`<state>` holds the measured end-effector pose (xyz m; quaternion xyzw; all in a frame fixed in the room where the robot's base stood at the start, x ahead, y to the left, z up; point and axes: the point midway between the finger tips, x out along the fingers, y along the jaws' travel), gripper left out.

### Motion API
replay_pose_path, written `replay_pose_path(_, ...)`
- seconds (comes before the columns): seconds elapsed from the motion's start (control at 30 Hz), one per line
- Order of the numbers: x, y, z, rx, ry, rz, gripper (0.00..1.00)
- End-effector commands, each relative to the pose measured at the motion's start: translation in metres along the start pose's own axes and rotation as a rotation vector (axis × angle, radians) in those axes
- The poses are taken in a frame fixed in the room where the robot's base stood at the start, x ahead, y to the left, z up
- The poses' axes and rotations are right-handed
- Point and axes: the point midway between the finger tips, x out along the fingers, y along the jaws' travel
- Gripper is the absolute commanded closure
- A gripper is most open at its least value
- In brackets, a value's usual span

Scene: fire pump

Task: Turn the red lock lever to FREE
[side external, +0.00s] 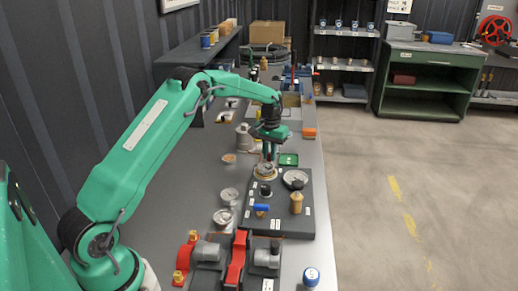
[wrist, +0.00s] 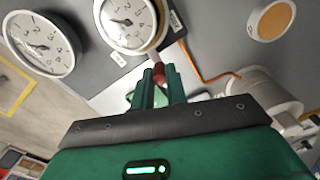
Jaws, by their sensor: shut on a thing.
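My gripper (side external: 269,154) points down at the far end of the dark pump panel (side external: 283,222), behind the brass-rimmed gauge (side external: 265,170). In the wrist view its two green fingers (wrist: 159,82) are close together. A small red piece, the red lock lever (wrist: 160,70), shows at their tips, and the fingers are shut on it. They hide most of the lever, so its angle cannot be told. A green and white plate (wrist: 131,97) shows beside the fingers. No FREE marking can be read.

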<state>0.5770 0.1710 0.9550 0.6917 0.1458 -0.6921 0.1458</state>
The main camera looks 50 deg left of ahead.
Motion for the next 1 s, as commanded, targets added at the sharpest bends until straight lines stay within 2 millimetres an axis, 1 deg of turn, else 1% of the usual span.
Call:
replay_pose_path(0.4, -0.001, -0.023, 0.010, -0.379, 0.002, 0.001, 1.00)
replay_pose_path(0.7, -0.001, -0.035, 0.022, -0.646, 0.003, 0.001, 1.00)
replay_pose_path(1.0, -0.001, -0.041, 0.031, -0.812, 0.003, 0.001, 1.00)
